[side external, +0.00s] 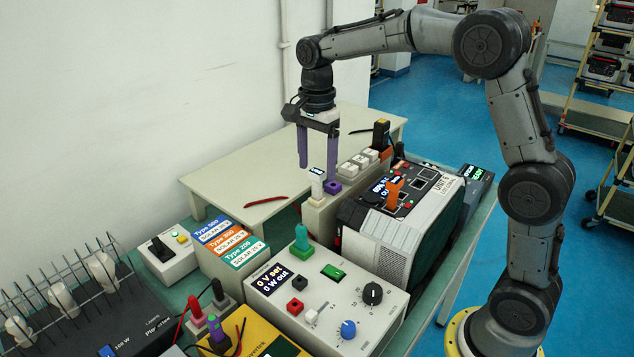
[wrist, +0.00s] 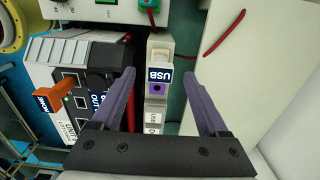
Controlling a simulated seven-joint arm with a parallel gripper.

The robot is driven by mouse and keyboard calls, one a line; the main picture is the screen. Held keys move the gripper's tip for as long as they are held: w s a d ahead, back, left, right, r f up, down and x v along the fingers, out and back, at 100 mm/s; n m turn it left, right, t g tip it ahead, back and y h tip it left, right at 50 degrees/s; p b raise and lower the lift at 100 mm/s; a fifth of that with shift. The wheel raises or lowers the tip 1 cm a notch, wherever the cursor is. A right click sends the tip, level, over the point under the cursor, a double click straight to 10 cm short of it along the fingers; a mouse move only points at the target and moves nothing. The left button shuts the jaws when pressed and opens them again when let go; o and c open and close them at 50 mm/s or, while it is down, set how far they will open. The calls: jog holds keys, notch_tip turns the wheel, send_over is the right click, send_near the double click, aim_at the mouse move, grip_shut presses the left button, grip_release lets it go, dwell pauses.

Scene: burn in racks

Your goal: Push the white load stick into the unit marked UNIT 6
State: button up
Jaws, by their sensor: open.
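A white load stick (side external: 317,186) stands upright on a narrow pale holder strip (side external: 318,214), with a small dark display at its top. The fingers also show in the wrist view (wrist: 160,75). The grey and black unit marked UNIT 6 (side external: 383,252) stands to the right, with an orange stick (side external: 393,192) upright in its top.
A purple socket (side external: 332,187) sits beside the white stick. A panel box with knobs (side external: 330,300) stands in front, with a green plug (side external: 301,238). A pale table (side external: 225,180) behind is mostly clear, with a red lead (side external: 266,201).

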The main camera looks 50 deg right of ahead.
aim_at(317, 197)
notch_tip(317, 197, down, 6)
jog(key=shift+r, duration=0.15)
dwell(0.3)
grip_shut()
dwell(0.5)
